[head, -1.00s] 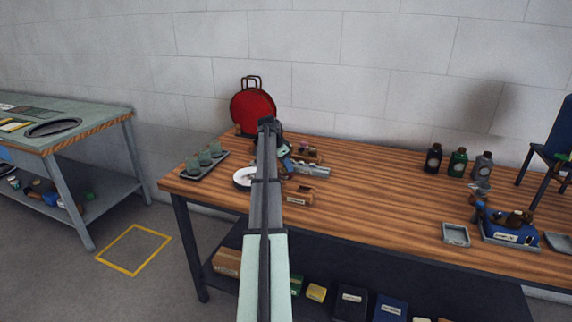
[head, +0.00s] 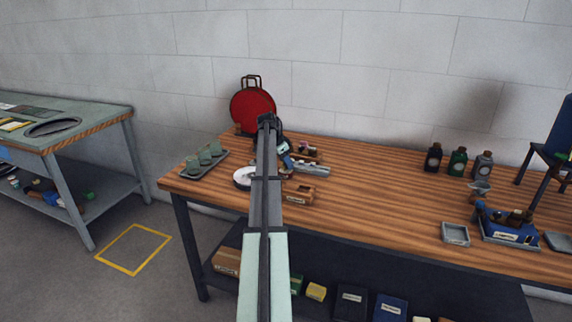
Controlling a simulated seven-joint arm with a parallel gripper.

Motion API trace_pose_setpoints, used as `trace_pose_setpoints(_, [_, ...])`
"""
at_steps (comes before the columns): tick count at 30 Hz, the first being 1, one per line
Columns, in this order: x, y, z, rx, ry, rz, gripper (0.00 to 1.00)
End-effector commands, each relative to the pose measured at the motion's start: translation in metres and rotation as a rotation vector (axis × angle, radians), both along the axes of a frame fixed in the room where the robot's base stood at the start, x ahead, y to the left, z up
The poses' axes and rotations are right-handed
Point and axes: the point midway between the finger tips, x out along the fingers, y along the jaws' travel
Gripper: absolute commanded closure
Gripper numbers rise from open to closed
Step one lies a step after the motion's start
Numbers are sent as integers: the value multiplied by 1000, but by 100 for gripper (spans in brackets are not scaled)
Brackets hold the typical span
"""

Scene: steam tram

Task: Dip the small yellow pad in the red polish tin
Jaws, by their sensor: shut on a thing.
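My gripper (head: 287,161) is at the far left part of the wooden bench, low over a small grey tray, beyond a small wooden block. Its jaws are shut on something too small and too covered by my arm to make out. I cannot pick out the small yellow pad. No red polish tin is clear to me; a large red round thing with a handle (head: 253,108) stands at the back by the wall. A white round dish (head: 242,178) is left of my arm, partly hidden by it.
A dark tray (head: 186,175) with several green cups is at the bench's left end. A small brown wooden block (head: 300,194) lies in front of my gripper. Several bottles (head: 458,162) and a blue device (head: 512,232) are on the right. The bench middle (head: 380,190) is clear.

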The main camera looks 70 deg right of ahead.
Motion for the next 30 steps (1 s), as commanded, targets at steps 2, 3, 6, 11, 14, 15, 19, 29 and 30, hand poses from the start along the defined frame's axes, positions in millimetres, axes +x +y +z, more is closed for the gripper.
trace_pose_setpoints(2, [0,0,6,-1,-1,0,83])
trace_pose_setpoints(3, [0,0,8,-1,-1,0,83])
trace_pose_setpoints(6, [0,0,15,-1,0,0,83])
trace_pose_setpoints(11, [0,0,25,-1,0,0,83])
trace_pose_setpoints(14, [0,0,32,-1,-1,-1,83])
trace_pose_setpoints(15, [0,0,34,0,0,-1,83])
trace_pose_setpoints(19, [0,-1,42,-2,0,-1,83])
trace_pose_setpoints(29, [0,0,59,0,0,0,83])
trace_pose_setpoints(30, [0,0,59,0,0,0,83])
